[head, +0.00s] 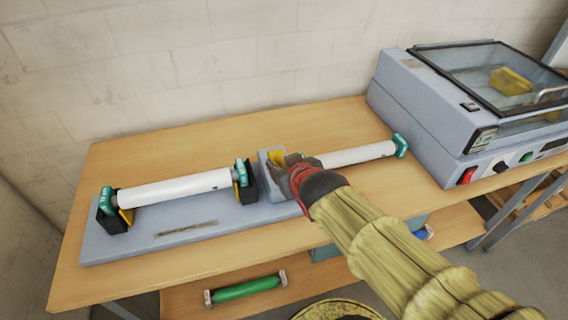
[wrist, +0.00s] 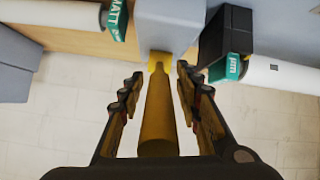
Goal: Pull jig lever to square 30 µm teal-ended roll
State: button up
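A white roll with teal ends (head: 175,188) lies across two black supports on the grey jig plate (head: 112,248). In the wrist view its near teal end (wrist: 233,67) shows part of a "µm" label beside a black support. The yellow jig lever (head: 276,156) rises at the jig's right end and is partly hidden by my gripper. My gripper (head: 284,174) is at the lever. In the wrist view the lever (wrist: 158,115) runs between the fingers of my gripper (wrist: 160,72), with gaps on both sides. The gripper is open around it.
A second white roll (head: 358,154) with teal ends, one marked "MATT" (wrist: 117,20), lies to the right behind my gripper. The grey laminator (head: 420,125) stands at the table's right. A green roll (head: 246,288) is on the lower shelf. The back table strip is clear.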

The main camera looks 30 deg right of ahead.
jog(key=shift+o, duration=0.2)
jog(key=shift+r, duration=0.15)
jog(key=shift+s+r, duration=0.1)
jog(key=shift+s, duration=0.05)
jog(key=v, duration=1.1)
jog(key=shift+s+a, duration=0.2)
jog(key=shift+s, duration=0.05)
jog(key=shift+r, duration=0.1)
